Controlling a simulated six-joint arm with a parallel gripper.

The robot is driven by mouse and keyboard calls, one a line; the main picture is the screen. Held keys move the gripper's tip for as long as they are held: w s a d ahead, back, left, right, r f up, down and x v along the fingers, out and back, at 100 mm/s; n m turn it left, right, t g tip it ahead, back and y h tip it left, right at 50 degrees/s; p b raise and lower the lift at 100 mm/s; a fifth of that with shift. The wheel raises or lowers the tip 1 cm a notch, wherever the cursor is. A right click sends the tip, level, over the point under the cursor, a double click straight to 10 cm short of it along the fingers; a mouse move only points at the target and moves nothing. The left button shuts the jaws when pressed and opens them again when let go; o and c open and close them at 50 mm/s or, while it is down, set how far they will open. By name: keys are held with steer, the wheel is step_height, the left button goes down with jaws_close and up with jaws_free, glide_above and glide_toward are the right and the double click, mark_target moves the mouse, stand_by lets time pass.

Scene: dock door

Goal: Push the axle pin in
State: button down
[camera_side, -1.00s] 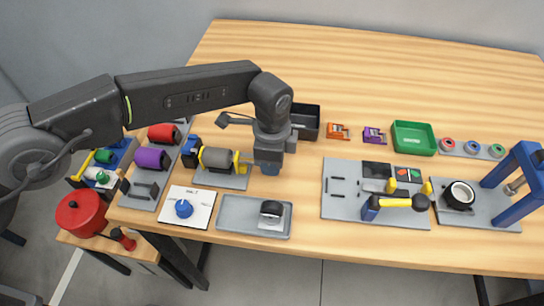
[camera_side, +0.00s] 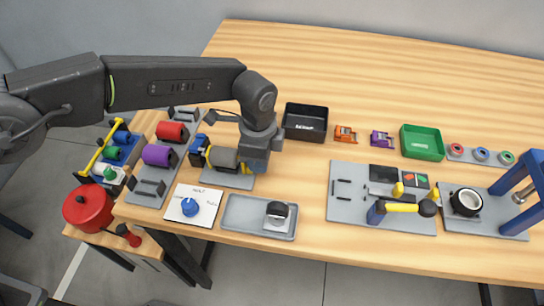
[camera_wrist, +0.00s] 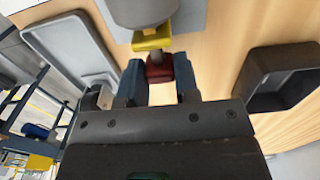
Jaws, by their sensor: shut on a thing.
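A grey roller (camera_side: 224,158) lies between yellow brackets on a grey plate (camera_side: 228,181) in the side view. The roller (camera_wrist: 140,10) and its near yellow bracket (camera_wrist: 152,39) also show in the wrist view. The axle pin has a red head (camera_wrist: 158,70) and a short grey shaft (camera_wrist: 156,57) that meets the bracket; its far end is hidden. My gripper (camera_wrist: 158,84) has its blue fingertips on both sides of the red head. In the side view my gripper (camera_side: 254,160) is close against the roller's right end and hides the pin.
A grey tray (camera_side: 245,226) with a dark-topped cylinder (camera_side: 278,213) stands in front. A black bin (camera_side: 305,122) stands behind to the right. The table's back is clear.

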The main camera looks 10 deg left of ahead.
steer(key=shift+a, duration=0.3)
steer(key=c, duration=0.8)
jaws_free()
steer(key=shift+c, duration=0.2)
steer(key=shift+d+r, duration=0.1)
step_height(320, 180, up, 14)
